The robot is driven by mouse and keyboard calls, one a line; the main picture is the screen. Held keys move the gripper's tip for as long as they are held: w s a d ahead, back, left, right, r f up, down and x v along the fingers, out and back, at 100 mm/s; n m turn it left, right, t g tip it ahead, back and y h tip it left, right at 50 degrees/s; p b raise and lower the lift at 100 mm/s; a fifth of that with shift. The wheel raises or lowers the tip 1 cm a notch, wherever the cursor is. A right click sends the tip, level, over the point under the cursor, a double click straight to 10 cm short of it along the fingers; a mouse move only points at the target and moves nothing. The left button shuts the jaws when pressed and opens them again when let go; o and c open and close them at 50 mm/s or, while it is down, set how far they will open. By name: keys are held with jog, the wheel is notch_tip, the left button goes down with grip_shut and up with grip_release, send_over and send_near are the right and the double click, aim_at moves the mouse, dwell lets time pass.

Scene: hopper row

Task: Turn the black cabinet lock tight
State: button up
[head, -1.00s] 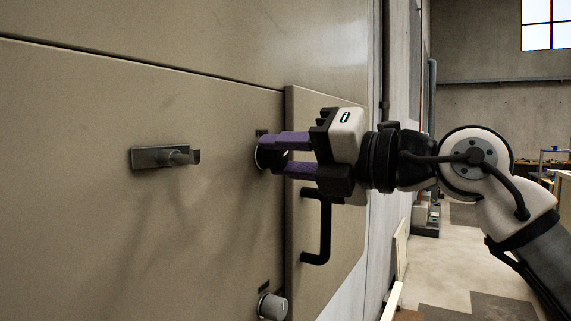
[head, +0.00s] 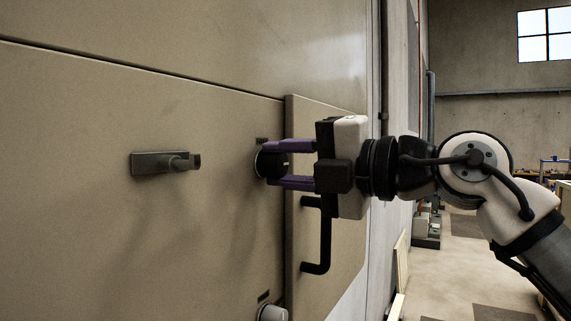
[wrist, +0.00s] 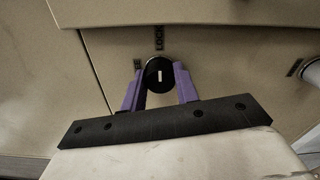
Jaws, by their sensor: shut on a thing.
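The black cabinet lock (head: 264,163) is a round knob on the beige cabinet front, left of the small door's edge. In the wrist view the lock (wrist: 153,82) shows a dark face with a short white bar, upright in that picture, and the word LOCK printed above it. My gripper (head: 271,165) has its purple fingers on opposite sides of the lock, one above the other in the head view. It is shut on the lock. The fingers hide parts of its rim.
A grey latch handle (head: 165,162) sticks out to the left. A black pull handle (head: 324,240) on the small door (head: 348,215) is just below my gripper. A pale grey knob (head: 272,313) sits below the lock. Open floor lies to the right.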

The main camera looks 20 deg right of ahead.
jog(key=o, duration=1)
jog(key=b+v, duration=0.3)
jog(key=v, duration=1.1)
jog(key=shift+w, duration=0.1)
